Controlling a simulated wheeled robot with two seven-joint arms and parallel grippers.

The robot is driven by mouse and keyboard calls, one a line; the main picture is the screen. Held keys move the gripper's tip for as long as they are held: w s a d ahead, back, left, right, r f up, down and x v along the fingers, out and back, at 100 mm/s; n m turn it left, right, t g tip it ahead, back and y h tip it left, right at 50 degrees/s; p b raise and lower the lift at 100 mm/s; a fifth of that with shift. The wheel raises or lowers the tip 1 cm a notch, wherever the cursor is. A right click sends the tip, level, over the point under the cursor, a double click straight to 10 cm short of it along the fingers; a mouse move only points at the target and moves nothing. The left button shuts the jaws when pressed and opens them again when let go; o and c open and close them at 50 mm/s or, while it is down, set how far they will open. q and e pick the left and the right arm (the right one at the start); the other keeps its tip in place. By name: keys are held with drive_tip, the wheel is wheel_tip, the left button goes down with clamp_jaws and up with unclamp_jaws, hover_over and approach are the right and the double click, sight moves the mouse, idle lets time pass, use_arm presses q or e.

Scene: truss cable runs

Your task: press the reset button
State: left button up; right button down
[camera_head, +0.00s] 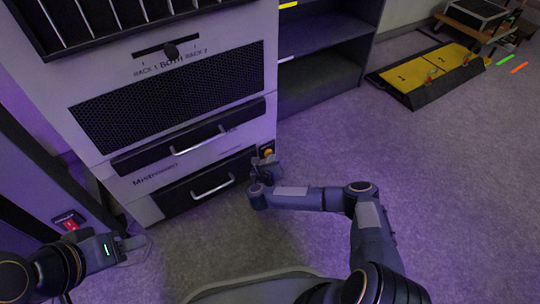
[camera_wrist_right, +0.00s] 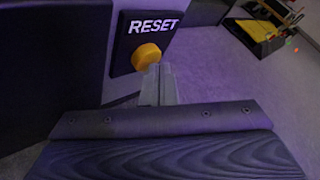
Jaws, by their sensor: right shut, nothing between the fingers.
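The reset button is a round orange-yellow knob (camera_wrist_right: 146,57) on a black plate labelled RESET (camera_wrist_right: 150,30). In the head view the button (camera_head: 268,153) is small, at the lower right corner of the rack front. My right gripper (camera_wrist_right: 158,72) is shut and empty. Its fingertips overlap the button's lower right edge in the wrist view; I cannot tell whether they touch it. In the head view my right gripper (camera_head: 265,164) partly covers the area just below the button. My left gripper (camera_head: 132,244) is at the lower left, away from the button; its fingers are too unclear to read.
The white rack cabinet (camera_head: 108,172) has drawers with handles and a selector slider (camera_head: 170,50). A red switch (camera_head: 70,225) is on the left. Dark shelves (camera_head: 318,60) stand right of the rack. A yellow-and-black cable ramp (camera_head: 425,75) lies farther right. The carpet between is clear.

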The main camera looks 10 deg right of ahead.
drive_tip(key=shift+s+d+p, duration=0.25)
drive_tip(key=shift+s+p, duration=0.15)
drive_tip(key=shift+s, duration=0.45)
drive_tip(key=shift+s+d+p, duration=0.3)
drive_tip(key=shift+s+p, duration=0.05)
drive_tip(key=shift+s, duration=0.45)
drive_tip(key=shift+s+d+p, duration=0.25)
drive_tip(key=shift+s+p, duration=0.1)
drive_tip(key=shift+s, duration=0.4)
drive_tip(key=shift+s+d+p, duration=0.3)
drive_tip(key=shift+s+p, duration=0.05)
drive_tip(key=shift+s, duration=0.45)
